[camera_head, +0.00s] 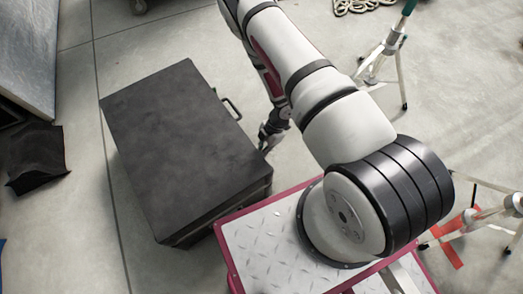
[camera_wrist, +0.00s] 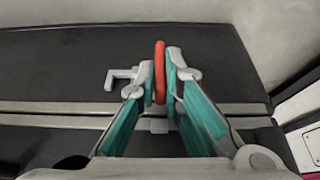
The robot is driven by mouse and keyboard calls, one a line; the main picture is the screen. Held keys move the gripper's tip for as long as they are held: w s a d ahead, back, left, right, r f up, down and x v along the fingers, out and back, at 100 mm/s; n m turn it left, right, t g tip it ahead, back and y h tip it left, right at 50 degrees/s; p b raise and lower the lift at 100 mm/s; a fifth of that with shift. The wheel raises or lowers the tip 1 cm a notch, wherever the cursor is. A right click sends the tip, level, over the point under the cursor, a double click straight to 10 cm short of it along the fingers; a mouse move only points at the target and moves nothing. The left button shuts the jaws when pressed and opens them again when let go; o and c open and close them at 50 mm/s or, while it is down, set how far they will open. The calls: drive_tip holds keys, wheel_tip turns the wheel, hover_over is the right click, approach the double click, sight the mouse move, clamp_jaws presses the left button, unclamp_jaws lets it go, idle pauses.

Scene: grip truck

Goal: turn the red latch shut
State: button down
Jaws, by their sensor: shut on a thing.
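The red latch (camera_wrist: 160,70) shows in the wrist view as an upright red piece on the side of a dark case. My gripper (camera_wrist: 154,84) is shut on it, with one teal-and-grey finger on each side. The latch cannot be made out in that view.
A grey handle (camera_head: 231,106) sticks out from the case's right side; a light grey bracket (camera_wrist: 122,77) is just left of my gripper. A tripod stand (camera_head: 385,60) is at the upper right. A black cloth-like thing (camera_head: 38,157) lies at the left. Floor is clear beyond the case.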

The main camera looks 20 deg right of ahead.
drive_tip(key=shift+t, duration=0.3)
drive_tip(key=shift+s+d+f+n+t+y, duration=0.1)
drive_tip(key=shift+s+f+n+t+y, duration=0.4)
drive_tip(key=shift+t, duration=1.85)
drive_tip(key=shift+s+d+f+n+t+y, duration=0.15)
drive_tip(key=shift+n+t+y, duration=0.75)
drive_tip(key=shift+t, duration=1.5)
drive_tip(key=shift+s+a+f+n+t+y, duration=0.2)
drive_tip(key=shift+n+t+y, duration=0.5)
drive_tip(key=shift+t, duration=1.65)
drive_tip(key=shift+s+d, duration=0.1)
drive_tip(key=c, duration=1.7)
unclamp_jaws()
drive_tip(key=shift+s+d, duration=0.1)
